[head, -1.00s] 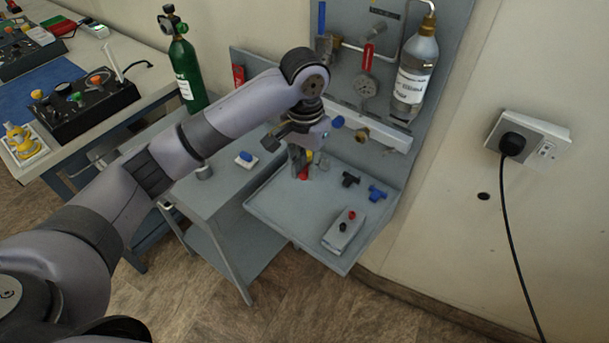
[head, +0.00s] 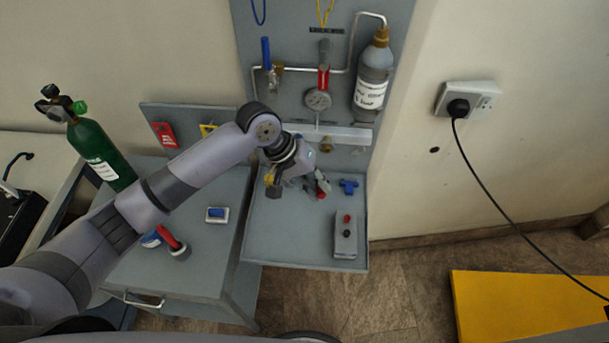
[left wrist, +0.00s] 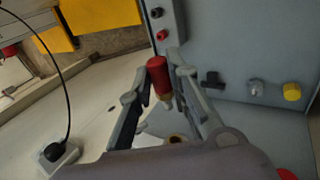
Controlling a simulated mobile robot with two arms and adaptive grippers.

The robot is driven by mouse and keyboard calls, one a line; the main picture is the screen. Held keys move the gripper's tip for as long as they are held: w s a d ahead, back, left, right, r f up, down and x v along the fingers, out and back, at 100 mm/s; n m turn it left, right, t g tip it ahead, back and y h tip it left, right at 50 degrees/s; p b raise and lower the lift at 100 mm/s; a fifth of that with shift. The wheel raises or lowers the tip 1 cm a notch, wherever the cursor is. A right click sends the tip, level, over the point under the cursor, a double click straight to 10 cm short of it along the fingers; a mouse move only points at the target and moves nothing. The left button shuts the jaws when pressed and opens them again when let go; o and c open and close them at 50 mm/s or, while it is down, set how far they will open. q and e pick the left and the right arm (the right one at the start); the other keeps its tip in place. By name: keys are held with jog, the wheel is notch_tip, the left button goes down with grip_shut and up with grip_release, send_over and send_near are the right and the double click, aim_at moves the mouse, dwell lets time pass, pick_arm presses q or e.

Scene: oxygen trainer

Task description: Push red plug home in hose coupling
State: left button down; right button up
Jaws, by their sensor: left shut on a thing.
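My left gripper (head: 318,184) is over the grey tray in the head view, its fingers pointing right. It is shut on the red plug (head: 324,189), a small part of which shows past the fingers. In the left wrist view the plug (left wrist: 158,74) sits between the two fingers (left wrist: 155,95), its pale brass tip toward the bottom of the picture. A brass fitting (head: 327,144), apparently the hose coupling, is on the pale rail of the panel. A brass ring (left wrist: 177,138) shows partly below the plug in the wrist view. The plug is apart from it. My right gripper is out of view.
A gauge (head: 318,99) and a bottle (head: 373,80) are on the panel above. The tray's front is clear.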

aim_at(324, 175)
pick_arm(q)
jog(key=shift+d, duration=0.45)
jog(key=shift+s+r+p, duration=0.1)
jog(key=shift+r+p, duration=0.05)
jog(key=shift+p, duration=0.35)
jog(key=shift+w, duration=3.05)
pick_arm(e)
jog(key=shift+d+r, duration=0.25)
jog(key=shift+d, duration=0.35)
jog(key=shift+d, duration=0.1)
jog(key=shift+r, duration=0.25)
